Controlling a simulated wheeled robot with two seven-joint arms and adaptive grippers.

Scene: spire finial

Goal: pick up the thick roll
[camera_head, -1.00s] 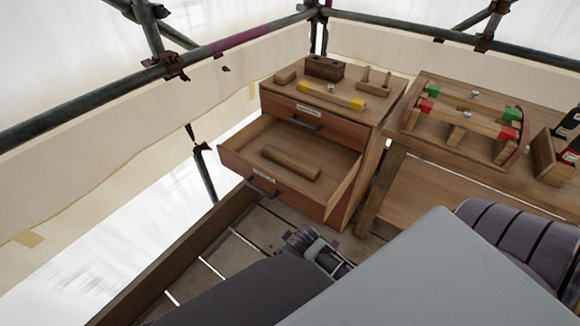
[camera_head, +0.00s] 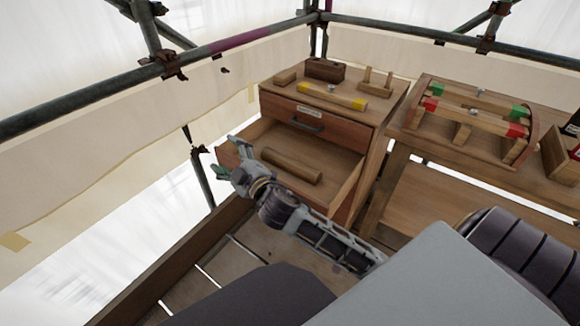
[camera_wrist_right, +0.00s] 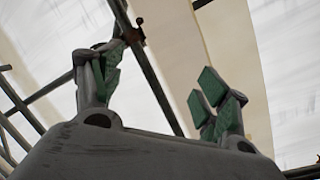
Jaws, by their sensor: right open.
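A thick wooden roll (camera_head: 291,165) lies on its side in the open middle drawer (camera_head: 335,168) of the wooden cabinet. My right gripper (camera_head: 228,160) is open and empty at the left front of that drawer, a little left of the roll and apart from it. Its arm crosses in front of the drawer and hides part of the drawer front. In the right wrist view the two green-padded fingers (camera_wrist_right: 158,88) are spread apart, with only sheeting and scaffold poles behind them. The roll does not show there. My left gripper is not in view.
The cabinet top (camera_head: 285,91) bears wooden blocks and a yellow-ended bar (camera_head: 332,95). A workbench (camera_head: 425,135) to the right holds a rack (camera_head: 470,115) with red and green blocks. Scaffold poles (camera_head: 80,108) and sheeting border the left side.

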